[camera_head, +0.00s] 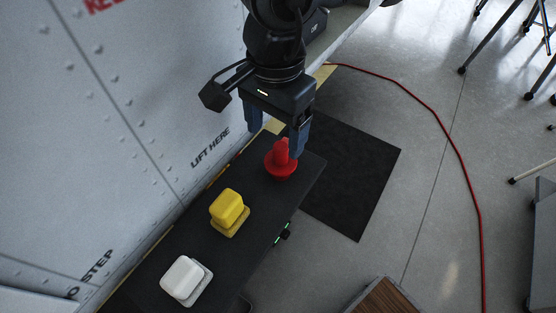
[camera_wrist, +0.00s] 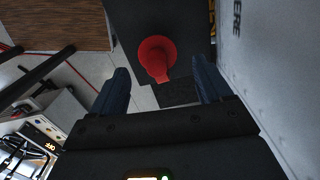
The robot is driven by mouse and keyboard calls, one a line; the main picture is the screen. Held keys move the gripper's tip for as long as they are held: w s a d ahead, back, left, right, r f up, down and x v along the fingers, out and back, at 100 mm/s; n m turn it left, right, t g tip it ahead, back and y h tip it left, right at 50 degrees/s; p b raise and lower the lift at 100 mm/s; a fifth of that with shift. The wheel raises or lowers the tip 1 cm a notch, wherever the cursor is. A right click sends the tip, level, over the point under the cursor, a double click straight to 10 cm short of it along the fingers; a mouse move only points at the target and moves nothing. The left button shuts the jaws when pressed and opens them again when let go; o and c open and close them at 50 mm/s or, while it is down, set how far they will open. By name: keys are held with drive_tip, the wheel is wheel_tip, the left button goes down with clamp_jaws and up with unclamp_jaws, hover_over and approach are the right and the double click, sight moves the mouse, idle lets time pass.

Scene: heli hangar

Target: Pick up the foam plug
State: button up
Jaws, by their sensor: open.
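Three plug-like pieces stand in a row on a narrow dark shelf (camera_head: 256,210). The red one (camera_head: 281,163) has a round flange and a narrower upright stem. The yellow one (camera_head: 228,209) is a rounded block on a square base, and the white one (camera_head: 183,279) has a similar form. I cannot tell by looking which is foam. My gripper (camera_head: 276,137) is open and empty above the red piece, pointing down. In the wrist view the red piece (camera_wrist: 156,55) lies between and just beyond the fingertips. I see no contact.
A riveted grey panel (camera_head: 130,100) rises along the shelf's left side. A black mat (camera_head: 350,170) and a red cable (camera_head: 440,125) lie on the floor to the right. A wooden-topped box (camera_head: 390,298) stands at the lower right. Stand legs (camera_head: 495,37) are at the upper right.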

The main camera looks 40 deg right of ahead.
sight(281, 158)
drive_tip(key=shift+w+d+f, duration=0.1)
drive_tip(key=shift+d+f, duration=0.1)
drive_tip(key=shift+d, duration=0.3)
drive_tip(key=shift+f, duration=0.35)
drive_tip(key=shift+s+a+f, duration=0.1)
drive_tip(key=shift+s+f, duration=0.1)
drive_tip(key=shift+f, duration=1.5)
drive_tip(key=shift+s+f, duration=0.15)
drive_tip(key=shift+f, duration=1.55)
drive_tip(key=c, duration=0.8)
drive_tip(key=shift+r, duration=0.1)
